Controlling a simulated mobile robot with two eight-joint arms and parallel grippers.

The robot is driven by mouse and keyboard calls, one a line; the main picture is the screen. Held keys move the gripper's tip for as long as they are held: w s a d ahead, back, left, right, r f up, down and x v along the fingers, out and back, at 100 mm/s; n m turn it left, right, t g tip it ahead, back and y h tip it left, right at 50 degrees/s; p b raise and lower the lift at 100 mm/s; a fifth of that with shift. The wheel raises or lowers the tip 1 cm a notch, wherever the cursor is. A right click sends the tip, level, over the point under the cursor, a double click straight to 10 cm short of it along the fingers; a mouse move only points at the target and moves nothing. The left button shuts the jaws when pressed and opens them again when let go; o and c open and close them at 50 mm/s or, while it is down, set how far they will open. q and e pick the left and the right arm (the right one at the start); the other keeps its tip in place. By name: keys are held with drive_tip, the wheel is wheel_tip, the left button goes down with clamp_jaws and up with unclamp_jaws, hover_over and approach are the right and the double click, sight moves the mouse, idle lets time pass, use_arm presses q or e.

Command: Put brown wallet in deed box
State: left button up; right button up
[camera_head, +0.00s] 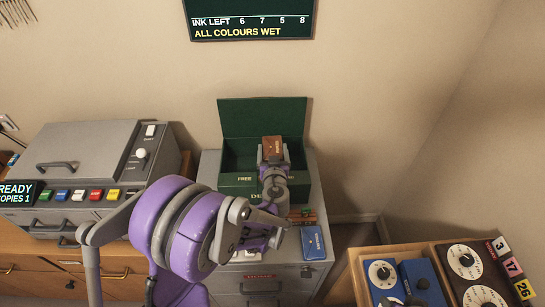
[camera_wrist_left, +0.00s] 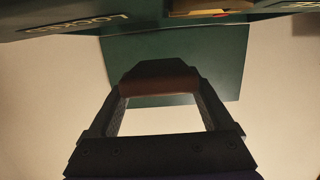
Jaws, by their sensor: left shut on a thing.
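The brown wallet (camera_head: 272,146) is upright in the jaws of my left gripper (camera_head: 273,158), over the opening of the deed box (camera_head: 234,188). The deed box is dark green, with its lid (camera_head: 262,118) standing open at the back. In the left wrist view, the shut fingers (camera_wrist_left: 160,95) hold the wallet (camera_wrist_left: 160,80) at their tips, with the green lid (camera_wrist_left: 175,55) behind. I cannot tell whether the wallet touches the box. My gripper and arm hide part of the box's inside and front. My right gripper is not in view.
The box stands on a grey cabinet (camera_head: 258,285). A blue item (camera_head: 313,242) and several small things lie in front of it. A grey copier (camera_head: 90,160) is at left. A wooden unit with dials (camera_head: 465,262) is at lower right. A wall display (camera_head: 250,20) hangs above.

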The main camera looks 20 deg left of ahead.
use_arm(q)
drive_tip(key=shift+f, duration=1.25)
drive_tip(key=shift+f+b, duration=0.55)
drive_tip(key=shift+f, duration=0.05)
drive_tip(key=o, duration=1.2)
drive_tip(key=shift+r, duration=0.1)
drive_tip(key=shift+r, duration=0.3)
drive_tip(key=s+d+m+g+h, duration=0.1)
drive_tip(key=s+d+g+h, duration=0.1)
drive_tip(key=s, duration=0.8)
drive_tip(key=s+d+m+g+h, duration=0.2)
drive_tip(key=s+d+g, duration=0.1)
drive_tip(key=s, duration=0.8)
drive_tip(key=s+d+r+m+g+h, duration=0.1)
drive_tip(key=s+d+m+g+h, duration=0.1)
drive_tip(key=s, duration=0.8)
drive_tip(key=shift+s+d+g+h, duration=0.15)
drive_tip(key=shift+d+g+h, duration=0.35)
drive_tip(key=shift+g, duration=0.5)
